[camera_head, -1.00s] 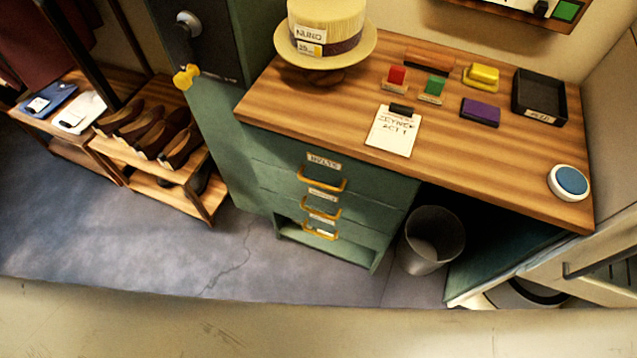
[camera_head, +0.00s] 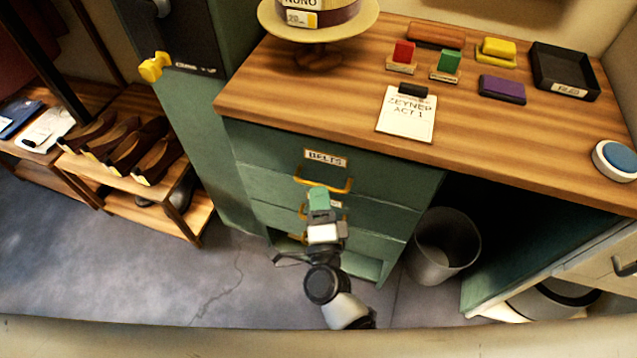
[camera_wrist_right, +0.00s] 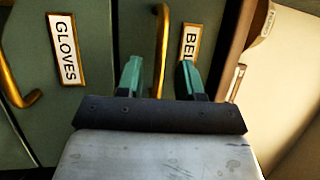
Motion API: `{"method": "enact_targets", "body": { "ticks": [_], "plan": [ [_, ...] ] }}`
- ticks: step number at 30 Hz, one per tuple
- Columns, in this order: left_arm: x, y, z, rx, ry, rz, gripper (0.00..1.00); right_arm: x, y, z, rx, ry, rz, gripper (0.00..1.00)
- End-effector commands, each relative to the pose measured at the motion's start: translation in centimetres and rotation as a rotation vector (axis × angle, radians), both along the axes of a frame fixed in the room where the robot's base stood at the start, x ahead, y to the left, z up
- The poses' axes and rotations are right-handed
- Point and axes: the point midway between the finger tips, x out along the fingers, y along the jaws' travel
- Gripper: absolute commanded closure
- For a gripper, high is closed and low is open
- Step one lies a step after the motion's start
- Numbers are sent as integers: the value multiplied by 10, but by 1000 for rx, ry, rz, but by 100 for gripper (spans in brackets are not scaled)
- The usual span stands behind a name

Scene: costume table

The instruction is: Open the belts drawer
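The belts drawer (camera_head: 285,160) is the top drawer of the green cabinet, flush with its front, with a "BELTS" label (camera_head: 325,158) and a yellow handle (camera_head: 344,188). My right gripper (camera_head: 318,192) is in front of the cabinet, overlapping the lower edge of this handle in the head view. In the right wrist view, my right gripper (camera_wrist_right: 159,68) is open, and the belts handle (camera_wrist_right: 163,28) lines up between its two green fingers. Whether the fingers reach around the handle is unclear. The belts label (camera_wrist_right: 190,38) is partly hidden by a finger. My left gripper is not in view.
The gloves drawer, with its label (camera_wrist_right: 64,48), lies directly below. The wooden tabletop (camera_head: 280,90) overhangs the drawers and holds a clipboard (camera_head: 406,115), stamps and a hat stand. A bin (camera_head: 445,247) stands right of the cabinet, a shoe rack (camera_head: 140,195) left.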

Motion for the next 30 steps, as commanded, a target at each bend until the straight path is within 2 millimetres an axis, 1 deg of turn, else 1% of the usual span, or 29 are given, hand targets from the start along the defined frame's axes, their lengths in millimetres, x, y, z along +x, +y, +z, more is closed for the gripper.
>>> {"method": "enact_targets", "body": {
  "ticks": [1, 3, 7, 11, 18, 25, 26, 30],
  "plan": [
    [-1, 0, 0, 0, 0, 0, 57, 9, 1, 3, -1, -3, -1, 63],
    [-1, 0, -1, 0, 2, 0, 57, 19, 2, 3, -2, -1, 1, 63],
    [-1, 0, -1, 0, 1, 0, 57, 31, 3, 5, -1, 0, 0, 63],
    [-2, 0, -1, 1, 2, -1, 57, 36, 3, 5, -2, 2, 0, 63],
    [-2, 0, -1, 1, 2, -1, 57, 36, 3, 5, -2, 2, 1, 63],
    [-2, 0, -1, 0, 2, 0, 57, 36, 3, 5, -2, 2, 1, 98],
    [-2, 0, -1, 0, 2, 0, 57, 36, 3, 5, -2, 2, 1, 100],
    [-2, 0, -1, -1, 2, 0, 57, 36, 3, 5, -3, 2, 0, 100]
  ]
}}
